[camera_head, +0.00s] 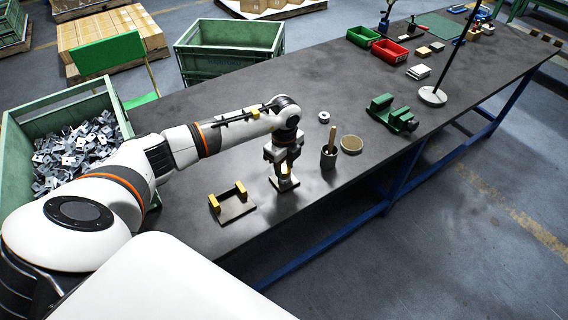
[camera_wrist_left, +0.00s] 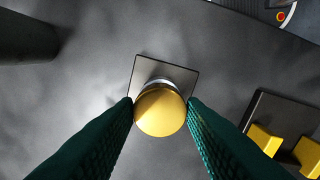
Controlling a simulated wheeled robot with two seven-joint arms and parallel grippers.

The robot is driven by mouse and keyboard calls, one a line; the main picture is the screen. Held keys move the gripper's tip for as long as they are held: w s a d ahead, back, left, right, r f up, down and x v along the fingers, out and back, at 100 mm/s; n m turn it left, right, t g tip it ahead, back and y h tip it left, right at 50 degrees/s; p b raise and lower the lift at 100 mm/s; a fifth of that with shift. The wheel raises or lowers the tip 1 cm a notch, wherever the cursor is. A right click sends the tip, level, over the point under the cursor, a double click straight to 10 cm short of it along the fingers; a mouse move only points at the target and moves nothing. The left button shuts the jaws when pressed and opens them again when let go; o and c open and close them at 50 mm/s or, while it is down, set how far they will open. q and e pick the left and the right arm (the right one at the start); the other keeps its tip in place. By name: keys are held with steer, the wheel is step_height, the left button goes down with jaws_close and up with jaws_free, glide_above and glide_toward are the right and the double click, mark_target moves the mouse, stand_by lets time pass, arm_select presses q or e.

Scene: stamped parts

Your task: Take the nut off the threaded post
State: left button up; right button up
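A round yellow nut (camera_wrist_left: 160,112) shows from above in the left wrist view, with a silvery ring just behind it. Both are over a square grey base plate (camera_wrist_left: 184,77), which also shows on the bench in the head view (camera_head: 285,184). My left gripper (camera_wrist_left: 160,103) has its two green-padded fingers against opposite sides of the yellow nut, with no clear gap. In the head view my left gripper (camera_head: 285,167) points down just above the plate, with a bit of yellow between its fingers. The post's thread is hidden below the nut. My right gripper is in no view.
A plate with two yellow blocks (camera_head: 234,203) lies left of the post. A dark cup with a wooden handle (camera_head: 328,158), a shallow dish (camera_head: 351,144), a small ring (camera_head: 324,117) and a green fixture (camera_head: 392,113) stand to the right. Bare bench lies between them.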

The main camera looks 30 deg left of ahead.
arm_select(q)
steer(key=c, duration=0.5)
steer(key=shift+r+n+p, duration=0.15)
steer(key=shift+n+p, duration=0.45)
steer(key=shift+n, duration=0.2)
steer(key=shift+n+p, duration=0.6)
steer(key=shift+n, duration=0.6)
steer(key=shift+n+p, duration=0.7)
steer(key=shift+n, duration=0.2)
steer(key=shift+n+p, duration=0.6)
steer(key=shift+n, duration=0.5)
steer(key=shift+n+p, duration=0.55)
steer(key=shift+n, duration=0.15)
steer(key=shift+n+p, duration=0.8)
steer(key=shift+n, duration=0.5)
